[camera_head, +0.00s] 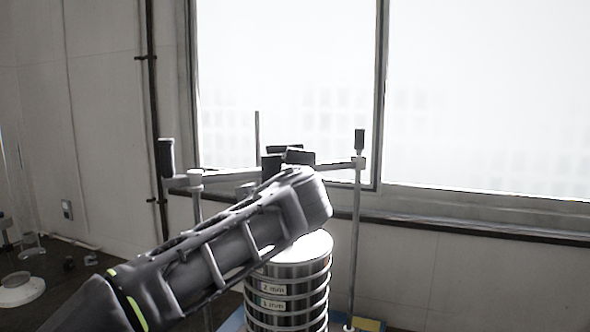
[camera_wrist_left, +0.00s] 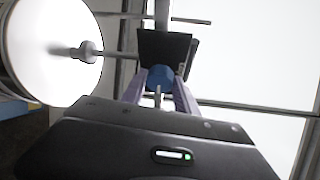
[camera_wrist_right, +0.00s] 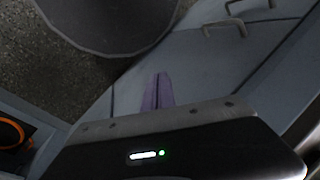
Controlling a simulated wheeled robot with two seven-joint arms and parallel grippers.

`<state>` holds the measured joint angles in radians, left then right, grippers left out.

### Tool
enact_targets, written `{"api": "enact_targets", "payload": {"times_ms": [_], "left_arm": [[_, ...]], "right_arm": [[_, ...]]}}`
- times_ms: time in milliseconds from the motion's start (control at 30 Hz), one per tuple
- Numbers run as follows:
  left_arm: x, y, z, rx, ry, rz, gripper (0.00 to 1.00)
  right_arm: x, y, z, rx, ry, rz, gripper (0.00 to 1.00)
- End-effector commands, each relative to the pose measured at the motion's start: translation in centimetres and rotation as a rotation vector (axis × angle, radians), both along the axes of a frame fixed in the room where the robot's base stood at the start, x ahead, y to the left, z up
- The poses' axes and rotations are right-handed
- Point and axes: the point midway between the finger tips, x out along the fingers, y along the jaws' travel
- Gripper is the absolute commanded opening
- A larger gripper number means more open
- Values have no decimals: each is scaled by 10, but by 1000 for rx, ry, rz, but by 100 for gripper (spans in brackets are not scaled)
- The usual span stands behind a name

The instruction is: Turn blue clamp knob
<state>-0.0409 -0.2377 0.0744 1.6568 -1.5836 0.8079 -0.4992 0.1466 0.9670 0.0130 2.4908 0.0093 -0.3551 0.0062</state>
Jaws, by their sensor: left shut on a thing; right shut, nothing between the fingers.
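The blue clamp knob (camera_wrist_left: 160,76) shows in the left wrist view between the two purple fingers of my left gripper (camera_wrist_left: 161,88). The gripper is shut on it. A dark block (camera_wrist_left: 165,50) sits just beyond the knob. In the head view my left arm comes in from the lower left above the sieve stack (camera_head: 288,290) and hides the knob and fingertips. The stack's pale round top (camera_wrist_left: 50,40) fills the left of the left wrist view. My right gripper (camera_wrist_right: 158,92) shows in the right wrist view with its purple fingers together and empty.
An upright rod (camera_head: 356,240) with a dark handle stands right of the stack. Another dark handle (camera_head: 166,157) stands left, on the clamp bar. A window (camera_head: 290,70) and wall are behind. Glassware (camera_head: 20,283) stands far left. A grey round surface (camera_wrist_right: 110,20) lies beyond my right gripper.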

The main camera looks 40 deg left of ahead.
Motion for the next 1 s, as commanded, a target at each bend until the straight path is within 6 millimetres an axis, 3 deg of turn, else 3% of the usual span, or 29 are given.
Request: {"api": "enact_targets", "payload": {"times_ms": [300, 333, 567, 1000], "left_arm": [[0, 0, -2, 1, 6, 1, 0], [0, 0, -2, 1, 6, 1, 37], [0, 0, -1, 1, 3, 1, 56], [-8, -7, 0, 2, 0, 1, 57]], "right_arm": [[0, 0, 0, 0, 0, 0, 0], [0, 0, 0, 0, 0, 0, 0], [0, 0, 0, 0, 0, 0, 0], [1, 0, -5, 2, -2, 1, 0]]}}
